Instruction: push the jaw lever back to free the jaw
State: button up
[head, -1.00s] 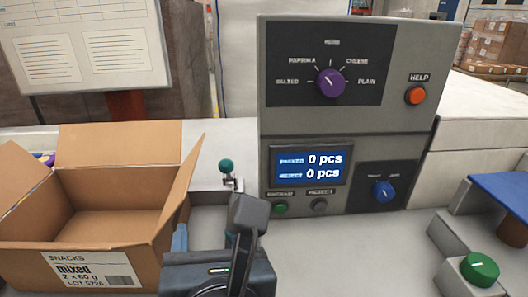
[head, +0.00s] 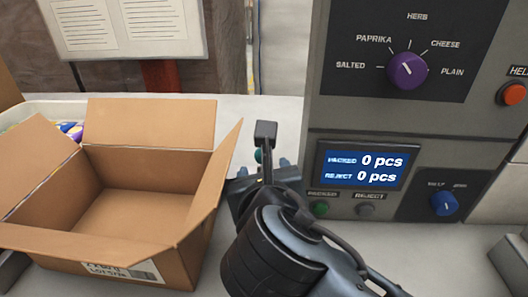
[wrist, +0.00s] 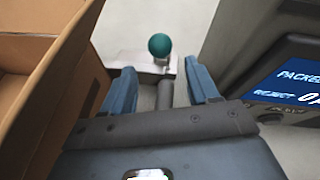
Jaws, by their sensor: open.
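The jaw lever is a short lever with a round teal knob (wrist: 160,46) on a grey metal bracket (wrist: 130,62). In the wrist view it stands just beyond my gripper (wrist: 158,78), between the lines of its two blue fingers. The fingers are spread apart with nothing between them that I can see them hold. In the head view my gripper (head: 264,165) hides most of the lever, and only part of the teal knob (head: 258,155) shows behind my wrist. I cannot tell whether a finger touches the lever.
An open cardboard box (head: 150,215) stands close on the left, its right flap near my gripper. A grey control panel (head: 400,140) with a purple dial, a blue dial and a counter screen reading zero stands close on the right. A bin with packets (head: 40,110) is behind the box.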

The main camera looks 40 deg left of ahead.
jog(key=x, duration=0.7)
jog(key=shift+w+a+r, duration=0.15)
jog(key=shift+w+r, duration=0.1)
jog(key=shift+r, duration=0.1)
grip_shut()
